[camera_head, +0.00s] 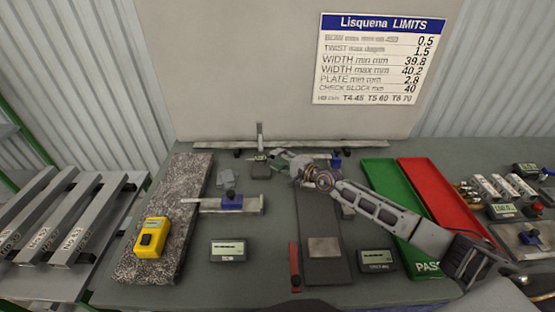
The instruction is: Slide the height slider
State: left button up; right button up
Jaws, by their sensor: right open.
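A small upright gauge stands at the back of the table, with a thin vertical post (260,134) and a small block with a display (261,158) low on it. I take this to be the height slider, but it is too small to be sure. My right arm reaches in from the lower right, and my right gripper (281,160) is just right of the gauge. The gripper is open, with its fingers pointing left toward the post. I cannot tell whether a finger touches it. My left gripper is out of view.
A long metal bar (220,144) lies along the back. A blue-clamped rail (240,204), a yellow device (151,238) on a granite slab (185,188) and a display (228,250) are left. Green (385,180) and red (425,180) trays are right.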

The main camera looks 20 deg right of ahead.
jog(key=shift+v, duration=5.45)
